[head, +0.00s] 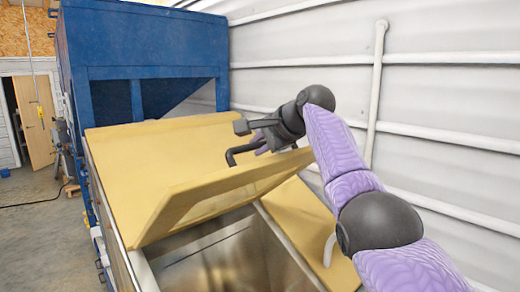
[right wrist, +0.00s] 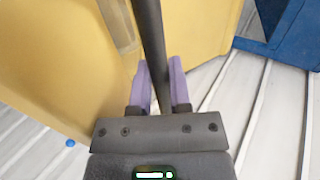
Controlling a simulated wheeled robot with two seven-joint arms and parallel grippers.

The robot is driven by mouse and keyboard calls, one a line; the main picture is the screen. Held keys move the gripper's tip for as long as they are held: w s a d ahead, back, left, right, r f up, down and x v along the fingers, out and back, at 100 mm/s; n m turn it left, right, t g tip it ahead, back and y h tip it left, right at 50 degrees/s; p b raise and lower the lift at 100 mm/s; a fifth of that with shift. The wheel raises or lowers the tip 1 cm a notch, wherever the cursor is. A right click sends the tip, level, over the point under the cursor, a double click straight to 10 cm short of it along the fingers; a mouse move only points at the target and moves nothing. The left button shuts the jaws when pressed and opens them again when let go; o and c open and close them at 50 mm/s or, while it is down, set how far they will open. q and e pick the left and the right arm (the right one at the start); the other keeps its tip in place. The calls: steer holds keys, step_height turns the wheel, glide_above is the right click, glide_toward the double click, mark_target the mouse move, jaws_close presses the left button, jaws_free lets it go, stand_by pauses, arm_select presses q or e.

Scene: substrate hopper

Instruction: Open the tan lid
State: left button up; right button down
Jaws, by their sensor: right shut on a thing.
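The tan lid (head: 222,192) is raised partway and tilted over the hopper, with an opening showing beneath its near edge. A dark bent handle (head: 236,151) is at the lid's far right side. My right gripper (head: 257,145) is at this handle. In the right wrist view, the purple fingers (right wrist: 160,82) are shut around the dark bar (right wrist: 150,35), with the tan panel (right wrist: 60,50) to the left. Part of the handle is hidden by the gripper. My left gripper is not in either view.
The hopper's metal interior (head: 215,262) shows below the lid. Another tan panel (head: 305,225) lies to the right of the opening. A blue steel structure (head: 145,45) stands behind. A white ribbed wall (head: 450,110) with a vertical pipe (head: 376,90) runs along the right.

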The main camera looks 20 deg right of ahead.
steer(key=shift+f, duration=0.15)
steer(key=c, duration=1)
jaws_free()
steer(key=o, duration=0.4)
steer(key=shift+w+a, duration=0.15)
steer(key=shift+w, duration=0.15)
steer(key=shift+s, duration=0.25)
steer(key=b+v, duration=0.2)
steer(key=b, duration=0.1)
steer(key=shift+s+d, duration=0.25)
steer(key=shift+s, duration=0.1)
steer(key=b+v, duration=0.2)
steer(key=v, duration=0.5)
steer(key=shift+w+r, duration=0.2)
steer(key=shift+r, duration=0.15)
